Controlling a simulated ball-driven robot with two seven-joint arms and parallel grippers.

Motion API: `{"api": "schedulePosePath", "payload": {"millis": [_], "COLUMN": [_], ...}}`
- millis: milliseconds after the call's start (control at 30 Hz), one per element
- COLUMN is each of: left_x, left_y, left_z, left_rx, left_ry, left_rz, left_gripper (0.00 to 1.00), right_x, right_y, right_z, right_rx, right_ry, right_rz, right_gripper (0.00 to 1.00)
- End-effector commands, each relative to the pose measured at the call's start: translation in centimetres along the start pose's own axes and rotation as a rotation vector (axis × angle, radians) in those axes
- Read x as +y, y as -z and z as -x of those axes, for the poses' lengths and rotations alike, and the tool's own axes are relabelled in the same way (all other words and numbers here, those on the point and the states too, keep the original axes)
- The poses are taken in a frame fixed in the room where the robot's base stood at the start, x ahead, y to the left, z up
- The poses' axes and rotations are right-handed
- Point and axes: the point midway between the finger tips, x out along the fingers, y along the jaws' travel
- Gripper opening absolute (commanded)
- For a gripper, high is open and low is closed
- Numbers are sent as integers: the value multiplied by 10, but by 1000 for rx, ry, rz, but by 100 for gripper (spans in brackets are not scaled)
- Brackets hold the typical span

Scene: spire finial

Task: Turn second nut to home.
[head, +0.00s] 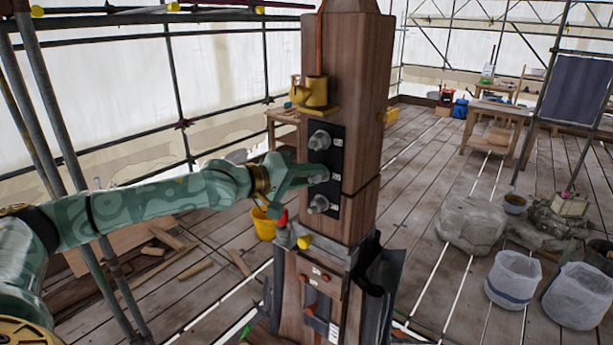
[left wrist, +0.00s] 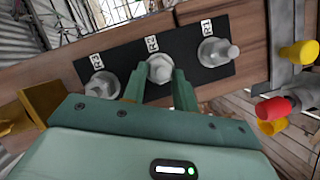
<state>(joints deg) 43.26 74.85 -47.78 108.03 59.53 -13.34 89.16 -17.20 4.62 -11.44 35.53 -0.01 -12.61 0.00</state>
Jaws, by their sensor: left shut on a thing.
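A black plate (head: 336,150) on the wooden post carries three grey nuts in a column. The second nut (left wrist: 159,68), labelled R2, is the middle one; it also shows in the head view (head: 323,174). My left gripper (left wrist: 158,82) comes in from the left in the head view (head: 312,175). Its two green fingers are shut on the second nut, one on each side. The nut marked R1 (left wrist: 216,51) is the lower one, and the nut marked R3 (left wrist: 101,86) is the upper one. My right gripper is not in view.
A yellow can (head: 311,92) stands on a small ledge above the plate. A grey clamp with red and yellow knobs (head: 303,242) sits below it. Scaffold poles (head: 178,95) stand to the left. Stone blocks (head: 470,226) and white buckets (head: 513,280) are at right.

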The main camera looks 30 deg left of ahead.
Motion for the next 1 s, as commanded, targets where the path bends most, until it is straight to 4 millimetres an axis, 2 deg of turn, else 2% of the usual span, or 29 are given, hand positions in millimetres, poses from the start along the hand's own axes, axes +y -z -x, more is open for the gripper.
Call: {"api": "schedulePosePath", "payload": {"millis": [1000], "left_x": [7], "left_y": [-8], "left_z": [-3], "left_rx": [-9], "left_ry": [369], "left_rz": [-887], "left_gripper": [6], "right_x": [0], "right_y": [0], "right_z": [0], "right_rx": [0], "right_ry": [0], "right_rz": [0], "right_gripper": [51]}}
